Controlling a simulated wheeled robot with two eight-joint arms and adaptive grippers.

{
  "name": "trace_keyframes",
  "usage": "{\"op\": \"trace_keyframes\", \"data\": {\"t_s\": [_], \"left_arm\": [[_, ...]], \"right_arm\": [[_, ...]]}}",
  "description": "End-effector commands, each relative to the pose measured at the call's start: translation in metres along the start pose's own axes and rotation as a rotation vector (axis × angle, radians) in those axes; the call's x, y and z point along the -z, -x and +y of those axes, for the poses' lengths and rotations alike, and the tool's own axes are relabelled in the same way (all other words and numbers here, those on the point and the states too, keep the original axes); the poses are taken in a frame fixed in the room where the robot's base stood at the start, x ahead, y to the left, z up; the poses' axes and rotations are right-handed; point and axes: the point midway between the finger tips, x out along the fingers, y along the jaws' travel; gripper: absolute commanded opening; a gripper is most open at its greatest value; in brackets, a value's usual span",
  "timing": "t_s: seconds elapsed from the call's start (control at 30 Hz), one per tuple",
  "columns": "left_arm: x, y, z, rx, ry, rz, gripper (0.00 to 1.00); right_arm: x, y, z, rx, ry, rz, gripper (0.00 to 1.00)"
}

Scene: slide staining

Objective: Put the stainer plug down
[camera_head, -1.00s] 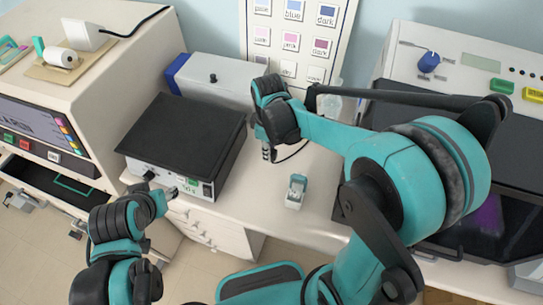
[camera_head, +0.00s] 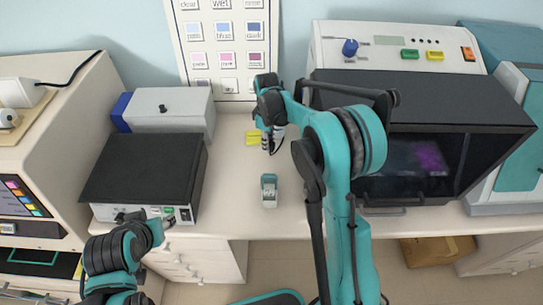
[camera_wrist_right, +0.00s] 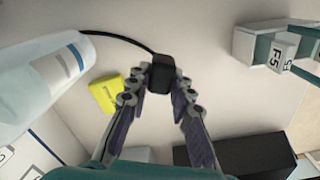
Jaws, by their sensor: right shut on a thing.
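The stainer plug (camera_wrist_right: 161,72) is a small black block with a black cable running off to the upper left in the right wrist view. My right gripper (camera_wrist_right: 161,88) is shut on it, one finger on each side. The pale counter lies beyond the plug; whether they touch I cannot tell. In the head view my right gripper (camera_head: 272,145) is over the counter, behind the teal and white slide holder (camera_head: 269,190), and the plug is hard to make out. My left gripper (camera_head: 166,223) is small at the front of the black-topped box (camera_head: 145,172); its opening is unclear.
A yellow block (camera_head: 252,138) lies beside the right gripper and also shows in the wrist view (camera_wrist_right: 106,95). A white bottle (camera_wrist_right: 40,85) is at the wrist view's left. A dark-fronted cabinet (camera_head: 440,110) stands right. Bare counter lies around the slide holder.

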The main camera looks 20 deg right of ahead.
Motion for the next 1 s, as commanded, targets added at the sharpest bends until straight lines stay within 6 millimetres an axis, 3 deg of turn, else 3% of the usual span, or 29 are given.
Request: {"op": "trace_keyframes", "data": {"t_s": [0.4,1.0], "left_arm": [[-0.007,-0.010,0.000,0.000,0.000,0.000,0.43],[-0.012,-0.017,0.000,0.000,0.000,0.000,0.43]], "right_arm": [[0.000,-0.047,0.000,0.000,0.000,0.000,0.00],[0.000,-0.059,-0.001,0.000,0.000,0.000,0.00]]}}
